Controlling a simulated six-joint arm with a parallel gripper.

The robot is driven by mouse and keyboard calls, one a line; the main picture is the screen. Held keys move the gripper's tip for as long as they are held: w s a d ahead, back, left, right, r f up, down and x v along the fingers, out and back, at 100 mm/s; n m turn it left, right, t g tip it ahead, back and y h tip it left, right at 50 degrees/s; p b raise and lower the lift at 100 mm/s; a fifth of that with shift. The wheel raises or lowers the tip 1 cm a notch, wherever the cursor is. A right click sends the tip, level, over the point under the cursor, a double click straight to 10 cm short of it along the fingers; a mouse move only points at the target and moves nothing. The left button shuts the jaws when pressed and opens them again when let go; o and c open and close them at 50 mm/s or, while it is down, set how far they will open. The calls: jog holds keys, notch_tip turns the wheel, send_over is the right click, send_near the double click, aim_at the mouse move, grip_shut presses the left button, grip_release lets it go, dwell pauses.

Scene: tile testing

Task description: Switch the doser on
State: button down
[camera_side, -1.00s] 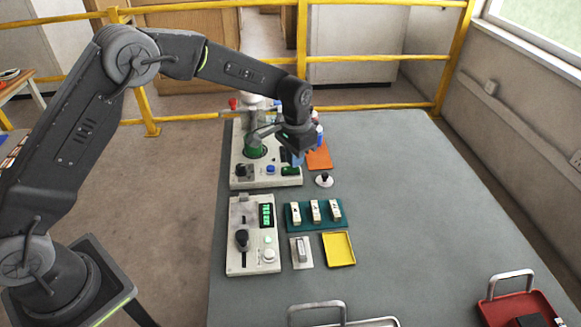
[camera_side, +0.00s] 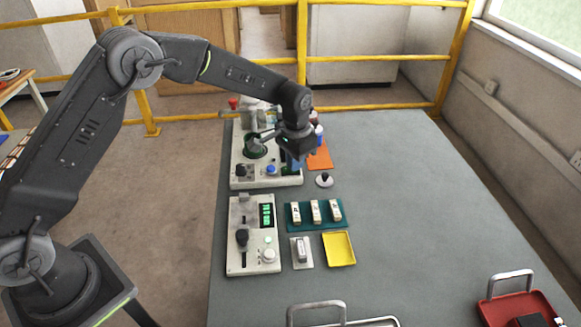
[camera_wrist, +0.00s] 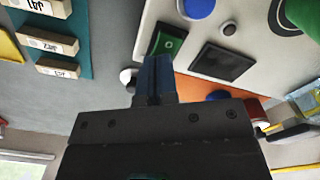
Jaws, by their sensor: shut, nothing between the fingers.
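The rear white device (camera_side: 240,174) has a black knob, a blue button (camera_side: 271,169) and a green rocker switch (camera_side: 287,171); I take it as the doser. In the wrist view the green switch (camera_wrist: 168,40) shows a white circle mark, and the screen (camera_wrist: 222,62) beside it is dark. My gripper (camera_side: 297,164) is over the right front corner of this device. Its blue fingers (camera_wrist: 155,58) are shut and empty, with the tips at the near end of the switch. I cannot tell whether they touch it.
A front white panel (camera_side: 235,262) has a lit green display and a slider. Right of it are a teal rack (camera_side: 324,222) with white blocks, a yellow tray (camera_side: 339,249) and a black-knobbed stamp (camera_side: 324,180). An orange mat (camera_side: 322,157) with bottles lies beside the doser.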

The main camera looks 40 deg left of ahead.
jog(key=shift+f, duration=0.1)
jog(key=shift+r, duration=3.5)
jog(key=shift+r, duration=0.15)
jog(key=s+a+r+n+t, duration=0.1)
jog(key=s+a+r+t, duration=0.25)
jog(key=s+r, duration=1.1)
jog(key=s+a+n+t, duration=0.1)
jog(key=s, duration=0.7)
jog(key=s+a+f+n+t, duration=0.1)
jog(key=s, duration=0.8)
jog(key=shift+s+a+f, duration=0.25)
jog(key=shift+a+f, duration=0.05)
